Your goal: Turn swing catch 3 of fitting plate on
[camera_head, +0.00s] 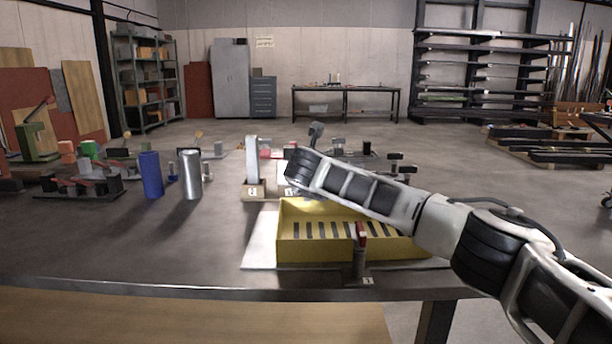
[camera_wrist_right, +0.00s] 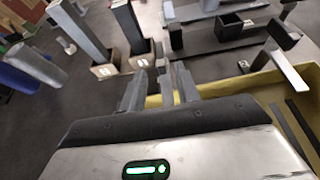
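The pale fitting plate (camera_head: 262,248) lies on the dark table under and around a yellow tray (camera_head: 290,250). A dark upright catch with a red top (camera_head: 360,240) stands at the tray's front, beside a small number tag (camera_head: 368,281) too small to read surely. Two more tagged blocks (camera_head: 253,190) stand behind the tray; they show in the right wrist view (camera_wrist_right: 104,71). My right arm reaches over the tray from the right, hiding part of it. My right gripper (camera_wrist_right: 160,78) has its fingers apart, with a grey upright piece visible between them. My left gripper is out of view.
A blue cylinder (camera_head: 151,174) and a silver cylinder (camera_head: 190,174) stand left of the plate. Small fixtures (camera_head: 85,182) crowd the far left. The table's front left is clear. Shelves (camera_head: 147,75) and a workbench (camera_head: 345,90) are far behind.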

